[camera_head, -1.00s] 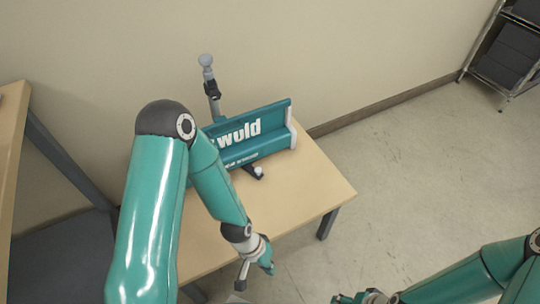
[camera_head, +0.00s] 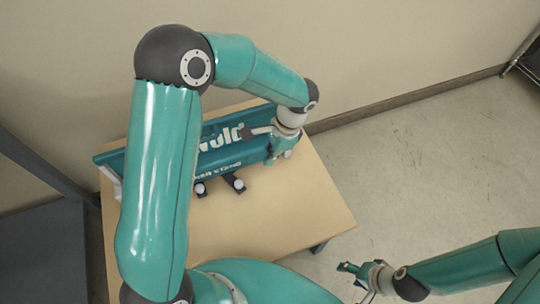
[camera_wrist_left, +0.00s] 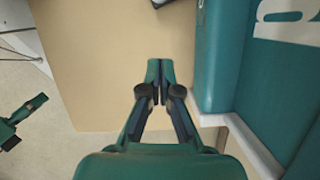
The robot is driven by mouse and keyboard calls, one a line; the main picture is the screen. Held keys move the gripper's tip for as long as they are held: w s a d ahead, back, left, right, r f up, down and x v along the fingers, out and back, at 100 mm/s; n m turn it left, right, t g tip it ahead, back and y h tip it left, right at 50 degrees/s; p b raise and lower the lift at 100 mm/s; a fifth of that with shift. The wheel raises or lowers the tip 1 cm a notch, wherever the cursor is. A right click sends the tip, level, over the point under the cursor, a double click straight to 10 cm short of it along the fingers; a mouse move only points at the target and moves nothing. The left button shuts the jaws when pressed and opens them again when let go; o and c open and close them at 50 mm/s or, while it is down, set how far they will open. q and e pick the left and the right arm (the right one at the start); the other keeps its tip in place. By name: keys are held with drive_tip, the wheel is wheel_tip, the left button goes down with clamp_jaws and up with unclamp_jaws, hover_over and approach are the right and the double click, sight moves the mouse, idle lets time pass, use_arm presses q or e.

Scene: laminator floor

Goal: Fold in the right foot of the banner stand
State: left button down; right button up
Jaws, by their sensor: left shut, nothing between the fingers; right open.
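The banner stand (camera_head: 125,160) is a long teal case with white lettering, lying on a light wooden table (camera_head: 290,205). Two short dark feet with pale round tips stick out from its near side: a left foot (camera_head: 200,189) and a right foot (camera_head: 236,183). My left gripper (camera_head: 279,158) is shut and empty at the case's right end, to the right of the right foot. My right gripper (camera_head: 352,275) is open and empty, off the table.
My left arm crosses above the stand and hides part of it and the wall side. A grey shelf (camera_head: 45,245) stands at the left. Open floor (camera_head: 420,170) lies right of the table. A dark rack (camera_head: 528,60) is at the far right.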

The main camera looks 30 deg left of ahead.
sight(232, 183)
use_arm(q)
drive_tip(key=b+x, duration=0.2)
drive_tip(key=x, duration=0.5)
drive_tip(key=shift+f, duration=0.35)
drive_tip(key=shift+s+a+f, duration=0.2)
drive_tip(key=shift+s+a, duration=0.85)
drive_tip(key=shift+s, duration=0.1)
drive_tip(key=shift+s+a, duration=0.25)
drive_tip(key=shift+a, duration=0.05)
drive_tip(key=shift+s+a+m+b, duration=0.2)
drive_tip(key=shift+a+m+b, duration=0.1)
drive_tip(key=shift+b, duration=0.1)
drive_tip(key=a+m, duration=0.1)
drive_tip(key=s+a+m+t, duration=0.1)
drive_tip(key=shift+f+m+y+b, duration=0.1)
drive_tip(key=shift+m+y+b, duration=0.2)
drive_tip(key=shift+s+a+m, duration=0.15)
drive_tip(key=shift+a+m, duration=0.45)
drive_tip(key=shift+m, duration=0.1)
drive_tip(key=shift+d, duration=0.1)
